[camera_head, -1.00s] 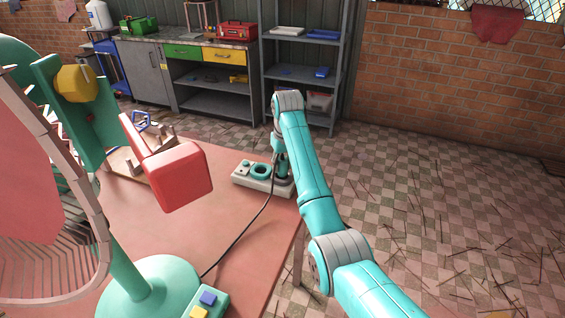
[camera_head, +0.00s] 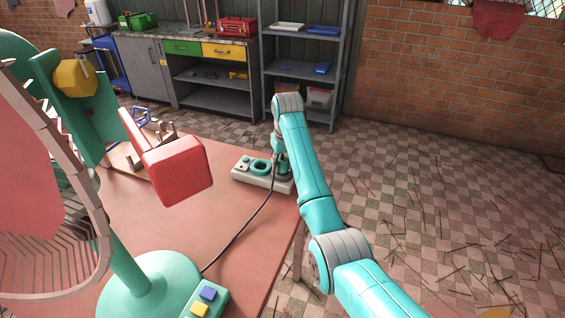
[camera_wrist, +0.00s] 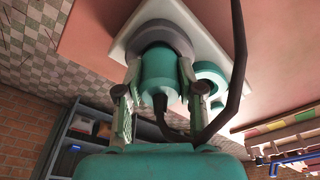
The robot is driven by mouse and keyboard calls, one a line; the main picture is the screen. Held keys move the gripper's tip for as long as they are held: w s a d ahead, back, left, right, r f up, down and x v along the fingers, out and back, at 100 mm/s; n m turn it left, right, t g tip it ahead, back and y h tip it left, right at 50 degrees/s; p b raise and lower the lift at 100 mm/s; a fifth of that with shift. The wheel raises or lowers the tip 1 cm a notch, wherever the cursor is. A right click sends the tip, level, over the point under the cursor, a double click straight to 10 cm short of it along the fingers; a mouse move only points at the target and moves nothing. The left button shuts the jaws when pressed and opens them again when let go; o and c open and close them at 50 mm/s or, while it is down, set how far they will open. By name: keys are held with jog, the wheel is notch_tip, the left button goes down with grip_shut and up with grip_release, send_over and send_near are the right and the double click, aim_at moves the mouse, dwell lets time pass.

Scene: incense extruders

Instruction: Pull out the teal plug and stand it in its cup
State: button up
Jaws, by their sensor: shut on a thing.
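The teal plug (camera_wrist: 158,72) is between the fingers of my gripper (camera_wrist: 160,80), which is shut on it. A black cable (camera_wrist: 236,60) runs from the plug's near end. Beyond the plug is a grey ring (camera_wrist: 150,37) on a white base (camera_wrist: 183,14). The plug's far end meets the ring in the picture; I cannot tell how deep it sits. A teal ring-shaped cup (camera_wrist: 212,75) is beside it on the same base, and its opening shows in the head view (camera_head: 261,165). There, my gripper (camera_head: 282,166) is low over the base's right end.
The base lies near the right edge of a reddish table (camera_head: 235,215). The cable crosses the table toward a large fan-like thing with a green foot (camera_head: 150,290). A red block-shaped head (camera_head: 180,170) hangs left of the base. Shelves (camera_head: 300,75) stand behind.

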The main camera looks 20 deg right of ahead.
jog(key=o, duration=1.2)
jog(key=shift+o, duration=0.2)
